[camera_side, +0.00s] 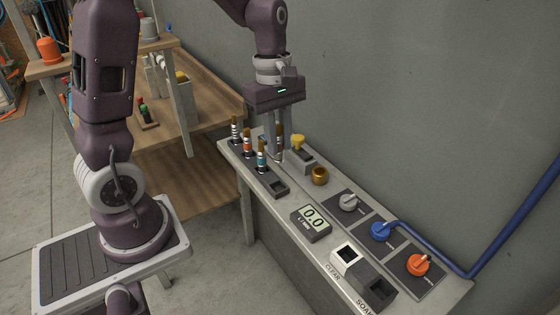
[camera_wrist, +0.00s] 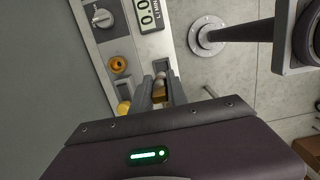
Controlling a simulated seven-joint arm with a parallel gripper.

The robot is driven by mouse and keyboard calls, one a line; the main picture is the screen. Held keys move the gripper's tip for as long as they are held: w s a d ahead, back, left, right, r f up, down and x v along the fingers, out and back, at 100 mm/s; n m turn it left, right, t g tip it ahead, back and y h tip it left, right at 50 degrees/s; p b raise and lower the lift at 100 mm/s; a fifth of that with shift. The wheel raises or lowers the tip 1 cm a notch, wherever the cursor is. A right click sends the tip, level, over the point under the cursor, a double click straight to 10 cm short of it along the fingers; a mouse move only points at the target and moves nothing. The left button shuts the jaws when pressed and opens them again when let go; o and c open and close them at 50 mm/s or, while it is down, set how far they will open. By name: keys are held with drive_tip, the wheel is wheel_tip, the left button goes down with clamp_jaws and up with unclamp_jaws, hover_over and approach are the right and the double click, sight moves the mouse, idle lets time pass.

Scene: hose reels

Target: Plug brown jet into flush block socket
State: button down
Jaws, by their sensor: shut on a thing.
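My gripper (camera_side: 279,150) is shut on the brown jet (camera_side: 280,131), which is upright above the bench with its pale-banded lower part between or just below the fingers. In the wrist view the fingers (camera_wrist: 161,97) close around the brown jet's end (camera_wrist: 160,88). A grey block (camera_side: 303,158) with a yellow knob stands just right of the held jet; it looks like the flush block. It also shows in the wrist view (camera_wrist: 125,88). Its socket opening is not clear in either view. I cannot tell whether the jet's lower tip touches anything.
Jets with black-and-white (camera_side: 235,130), red (camera_side: 247,143) and teal (camera_side: 262,156) bands stand in a rack left of my gripper, close to it. An empty dark slot (camera_side: 277,188) lies in front. A brass cup (camera_side: 320,176), flow display (camera_side: 311,222) and knobs sit to the right.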

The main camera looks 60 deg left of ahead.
drive_tip(key=w+d+r, duration=0.3)
drive_tip(key=w, duration=0.6)
drive_tip(key=f, duration=0.9)
drive_tip(key=shift+w+d+f, duration=0.2)
drive_tip(key=shift+w+f, duration=0.15)
drive_tip(key=shift+f, duration=0.05)
drive_tip(key=c, duration=1.3)
unclamp_jaws()
drive_tip(key=shift+r, duration=0.1)
wheel_tip(320, 180, up, 12)
drive_tip(key=a, duration=0.2)
drive_tip(key=s+d+r+m+t, duration=0.2)
drive_tip(key=s+d+r+m, duration=0.1)
drive_tip(key=s+r+m, duration=0.5)
drive_tip(key=s+d+f+m+t, duration=0.1)
drive_tip(key=s+m, duration=0.4)
drive_tip(key=s, duration=0.4)
drive_tip(key=s+f+m+t+y, duration=0.1)
drive_tip(key=s+f+m+t, duration=0.1)
drive_tip(key=s+m, duration=0.3)
drive_tip(key=s, duration=0.4)
drive_tip(key=shift+d+t, duration=0.3)
drive_tip(key=shift+d, duration=0.05)
